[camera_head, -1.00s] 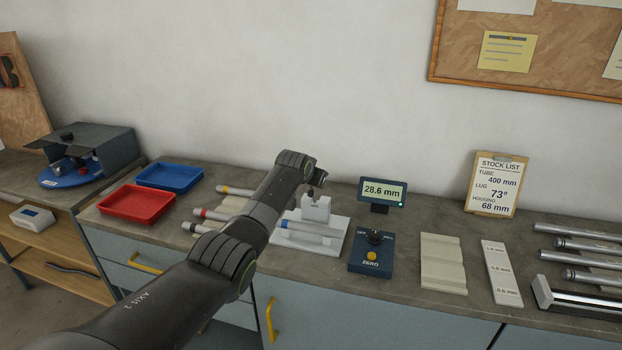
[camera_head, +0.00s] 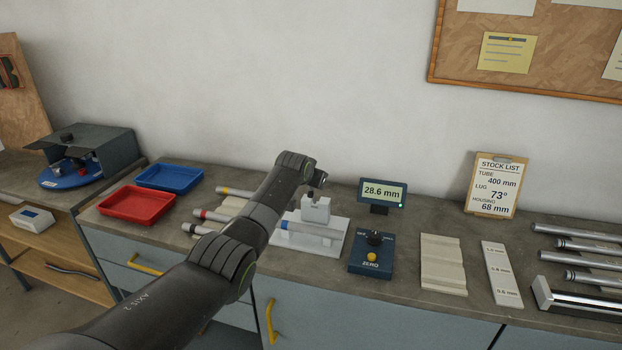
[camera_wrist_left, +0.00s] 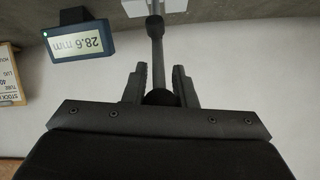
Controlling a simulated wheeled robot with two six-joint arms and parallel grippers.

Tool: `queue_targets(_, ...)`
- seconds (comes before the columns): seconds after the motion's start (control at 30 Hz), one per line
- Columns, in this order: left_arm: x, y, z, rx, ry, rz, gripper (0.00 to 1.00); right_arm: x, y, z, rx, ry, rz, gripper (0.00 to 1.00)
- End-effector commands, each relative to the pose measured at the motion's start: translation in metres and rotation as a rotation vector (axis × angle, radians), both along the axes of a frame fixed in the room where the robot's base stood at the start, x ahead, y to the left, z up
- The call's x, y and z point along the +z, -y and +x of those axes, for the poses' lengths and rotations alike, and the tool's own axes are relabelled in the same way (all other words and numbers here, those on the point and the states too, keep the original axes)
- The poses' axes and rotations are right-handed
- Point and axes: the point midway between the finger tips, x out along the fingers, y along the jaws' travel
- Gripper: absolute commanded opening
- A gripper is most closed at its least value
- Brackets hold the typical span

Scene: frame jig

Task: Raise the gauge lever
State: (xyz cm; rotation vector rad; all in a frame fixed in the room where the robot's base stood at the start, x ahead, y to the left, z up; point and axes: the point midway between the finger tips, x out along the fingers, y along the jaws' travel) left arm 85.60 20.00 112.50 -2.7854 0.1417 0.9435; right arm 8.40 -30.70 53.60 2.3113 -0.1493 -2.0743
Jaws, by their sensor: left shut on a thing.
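The gauge is a white block (camera_head: 316,209) on a white base plate (camera_head: 332,240), with a blue-marked tube (camera_head: 312,229) lying in front of the block. Its lever (camera_wrist_left: 156,42) is a dark rod with a round knob (camera_wrist_left: 160,97) in the left wrist view. My left gripper (camera_wrist_left: 159,72) is shut on the knob, a finger on each side. In the head view my arm hides most of the gripper above the gauge. The display (camera_head: 383,192) reads 28.6 mm and also shows upside down in the left wrist view (camera_wrist_left: 80,42). My right gripper is out of view.
A blue ZERO box (camera_head: 371,253) with a dark knob stands right of the gauge. A grooved pale block (camera_head: 442,264) and a marked strip (camera_head: 501,273) lie further right. Red (camera_head: 136,205) and blue (camera_head: 169,178) trays are left. Tubes lie at both sides.

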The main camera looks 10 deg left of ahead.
Motion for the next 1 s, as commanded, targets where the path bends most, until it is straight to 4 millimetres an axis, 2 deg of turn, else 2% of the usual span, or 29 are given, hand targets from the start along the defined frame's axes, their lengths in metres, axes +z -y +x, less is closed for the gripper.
queue_targets(0.07,-0.003,0.0,-0.001,0.001,-0.004,0.001,0.0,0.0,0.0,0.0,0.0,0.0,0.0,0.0)
queue_targets(0.1,-0.003,0.0,-0.001,0.001,-0.005,0.001,0.28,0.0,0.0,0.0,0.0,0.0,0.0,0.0)
queue_targets(0.23,-0.003,0.0,-0.001,0.001,-0.005,0.001,0.46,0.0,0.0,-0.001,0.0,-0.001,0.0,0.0)
queue_targets(0.67,0.001,0.0,-0.003,0.0,-0.003,0.0,0.46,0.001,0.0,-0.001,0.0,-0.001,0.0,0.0)
queue_targets(1.0,0.015,-0.001,-0.021,-0.001,-0.001,0.0,0.46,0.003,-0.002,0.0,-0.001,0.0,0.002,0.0)
